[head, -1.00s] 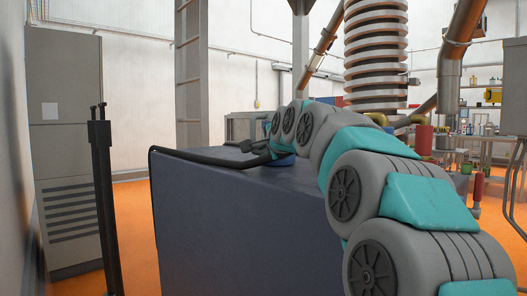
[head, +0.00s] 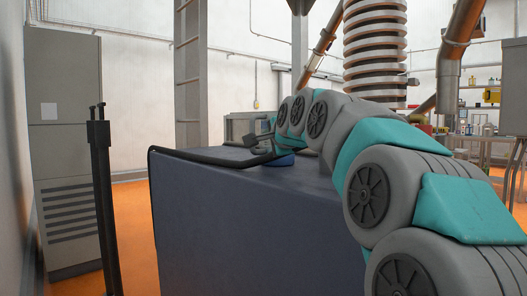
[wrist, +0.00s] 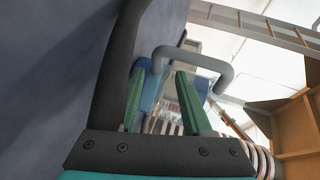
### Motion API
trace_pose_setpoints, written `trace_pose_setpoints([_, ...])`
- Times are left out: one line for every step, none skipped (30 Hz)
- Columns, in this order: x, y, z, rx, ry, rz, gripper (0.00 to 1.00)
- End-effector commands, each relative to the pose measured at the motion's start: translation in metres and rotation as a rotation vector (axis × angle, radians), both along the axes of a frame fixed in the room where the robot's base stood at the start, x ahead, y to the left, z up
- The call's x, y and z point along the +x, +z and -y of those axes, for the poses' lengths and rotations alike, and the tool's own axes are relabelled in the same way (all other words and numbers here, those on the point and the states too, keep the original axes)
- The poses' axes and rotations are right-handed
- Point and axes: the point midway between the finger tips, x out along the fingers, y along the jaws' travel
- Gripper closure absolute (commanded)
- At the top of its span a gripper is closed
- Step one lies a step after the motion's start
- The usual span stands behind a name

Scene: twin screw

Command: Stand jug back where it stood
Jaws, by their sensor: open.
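The jug shows only in part. In the wrist view, a grey bent handle (wrist: 224,72) and a pale, see-through body with blue on it appear just beyond my fingers; I take these to be the jug. My gripper (wrist: 160,76) has two green fingers spread apart, with the handle crossing close to their tips. I cannot tell whether they touch. My gripper (head: 262,146) is small and dark there, above the cabinet top.
A black rail (head: 205,159) runs along the cabinet's edge. A dark post (head: 101,190) and a grey locker (head: 66,130) stand to the left. A workbench (head: 490,150) with small items is at the far right. Orange floor shows between the locker and cabinet.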

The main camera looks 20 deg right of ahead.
Motion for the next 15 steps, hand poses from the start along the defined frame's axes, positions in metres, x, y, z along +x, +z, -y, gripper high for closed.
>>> trace_pose_setpoints([-0.010, 0.004, 0.000, -0.001, -0.002, 0.003, 0.51])
trace_pose_setpoints([-0.016, 0.005, 0.000, -0.001, -0.002, 0.002, 0.51])
trace_pose_setpoints([-0.023, 0.007, -0.001, -0.001, -0.002, 0.001, 0.51])
trace_pose_setpoints([-0.030, 0.009, -0.002, 0.000, -0.001, 0.001, 0.51])
trace_pose_setpoints([-0.036, 0.011, -0.002, 0.000, -0.001, 0.001, 0.51])
trace_pose_setpoints([-0.044, 0.014, -0.003, -0.001, 0.000, 0.002, 0.51])
trace_pose_setpoints([-0.050, 0.016, -0.003, -0.001, 0.000, 0.002, 0.51])
trace_pose_setpoints([-0.055, 0.017, -0.004, -0.002, -0.002, 0.001, 0.51])
trace_pose_setpoints([-0.061, 0.019, -0.004, -0.001, -0.002, 0.001, 0.51])
trace_pose_setpoints([-0.065, 0.020, -0.004, -0.001, -0.002, 0.000, 0.51])
trace_pose_setpoints([-0.069, 0.021, -0.004, -0.001, -0.002, 0.000, 0.51])
trace_pose_setpoints([-0.073, 0.023, -0.005, 0.000, -0.001, 0.000, 0.51])
trace_pose_setpoints([-0.075, 0.023, -0.005, 0.000, -0.001, 0.000, 0.51])
trace_pose_setpoints([-0.077, 0.024, -0.005, 0.000, -0.001, -0.001, 0.51])
trace_pose_setpoints([-0.079, 0.024, -0.006, 0.000, 0.000, -0.001, 0.51])
